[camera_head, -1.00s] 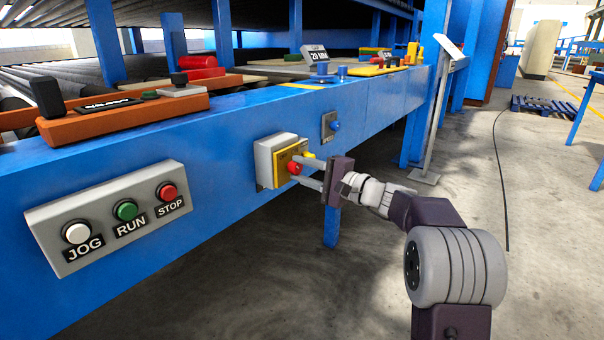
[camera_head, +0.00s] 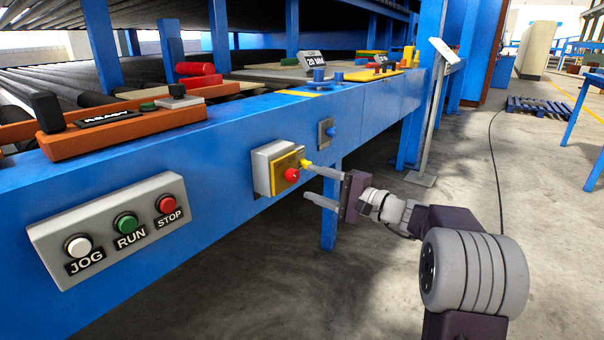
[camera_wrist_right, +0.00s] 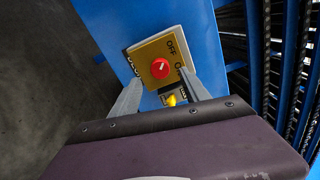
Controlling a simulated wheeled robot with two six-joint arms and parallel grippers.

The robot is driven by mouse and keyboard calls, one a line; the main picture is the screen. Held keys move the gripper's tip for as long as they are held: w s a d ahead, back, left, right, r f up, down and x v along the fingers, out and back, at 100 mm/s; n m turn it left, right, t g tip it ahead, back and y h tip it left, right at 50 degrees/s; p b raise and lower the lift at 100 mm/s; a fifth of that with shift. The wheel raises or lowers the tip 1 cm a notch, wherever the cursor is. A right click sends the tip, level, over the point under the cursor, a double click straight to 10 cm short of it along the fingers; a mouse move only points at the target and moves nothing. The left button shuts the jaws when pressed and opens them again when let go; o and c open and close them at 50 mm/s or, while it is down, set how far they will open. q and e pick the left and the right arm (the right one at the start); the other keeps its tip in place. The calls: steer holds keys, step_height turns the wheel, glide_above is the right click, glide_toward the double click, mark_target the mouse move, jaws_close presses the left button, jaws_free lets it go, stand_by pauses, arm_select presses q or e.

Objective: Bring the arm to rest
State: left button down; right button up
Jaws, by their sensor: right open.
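My right gripper (camera_head: 312,184) is open and empty, just off the front of the blue machine frame. Its fingers point at the grey switch box with a yellow plate (camera_head: 272,168) and a red rotary knob (camera_head: 291,174). A clear gap shows between the fingertips and the knob. In the right wrist view the red knob (camera_wrist_right: 160,68) sits ahead between the fingers (camera_wrist_right: 160,90), with the word OFF printed beside it. A yellow piece (camera_wrist_right: 172,100) shows below the plate there. My left gripper is not in view.
A button panel (camera_head: 110,228) with JOG, RUN and STOP is on the frame to the left. A blue-knobbed plate (camera_head: 326,132) is right of the switch box. An orange console (camera_head: 125,125) reading READY stands on the frame. Open floor (camera_head: 480,200) lies to the right.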

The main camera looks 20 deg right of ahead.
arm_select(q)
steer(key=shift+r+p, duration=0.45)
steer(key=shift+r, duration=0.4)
arm_select(e)
steer(key=v, duration=0.3)
steer(key=shift+s+d, duration=0.25)
steer(key=shift+s, duration=0.05)
